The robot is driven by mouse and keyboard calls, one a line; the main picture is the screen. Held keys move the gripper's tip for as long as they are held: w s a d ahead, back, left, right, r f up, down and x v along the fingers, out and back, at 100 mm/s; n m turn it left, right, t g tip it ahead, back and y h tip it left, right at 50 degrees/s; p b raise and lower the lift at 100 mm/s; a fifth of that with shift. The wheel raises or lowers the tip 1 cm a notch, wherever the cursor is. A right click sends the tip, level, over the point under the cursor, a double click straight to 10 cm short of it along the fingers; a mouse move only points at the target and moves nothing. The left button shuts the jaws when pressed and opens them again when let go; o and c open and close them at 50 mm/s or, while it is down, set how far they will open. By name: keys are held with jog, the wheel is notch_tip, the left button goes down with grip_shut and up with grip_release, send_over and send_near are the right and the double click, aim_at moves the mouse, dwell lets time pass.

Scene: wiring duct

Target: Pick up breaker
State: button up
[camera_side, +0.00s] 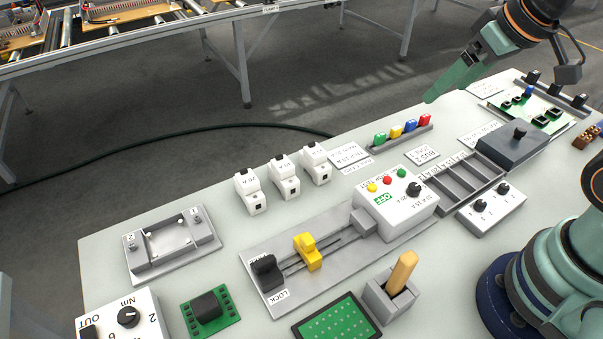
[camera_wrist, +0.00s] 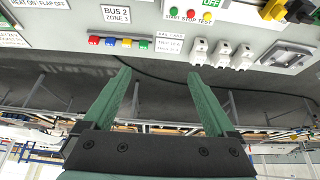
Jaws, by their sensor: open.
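Three white breakers stand in a row along the far edge of the bench in the side view: the left one (camera_side: 250,191), the middle one (camera_side: 284,177) and the right one (camera_side: 316,163). The breakers also show in the wrist view, the nearest to my gripper at its right finger (camera_wrist: 199,51), with the middle one (camera_wrist: 221,54) and the far one (camera_wrist: 243,57) to its right. My gripper (camera_wrist: 162,80) is open and empty, its green fingers apart. In the side view my gripper (camera_side: 430,98) is in the air at the upper right, well away from the breakers.
A rail with coloured blocks (camera_side: 402,137) lies to the right of the breakers. A grey plate with a yellow slider (camera_side: 308,252) and a control box (camera_side: 396,204) stand in front of them. A grey fixture (camera_side: 171,243) is at the left. Clear bench surface lies around the breakers.

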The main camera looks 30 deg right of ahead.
jog(key=n+g, duration=0.6)
jog(key=n, duration=1.2)
send_over(315, 150)
notch_tip(315, 150, down, 8)
notch_tip(315, 150, down, 12)
jog(key=shift+r, duration=0.15)
grip_shut()
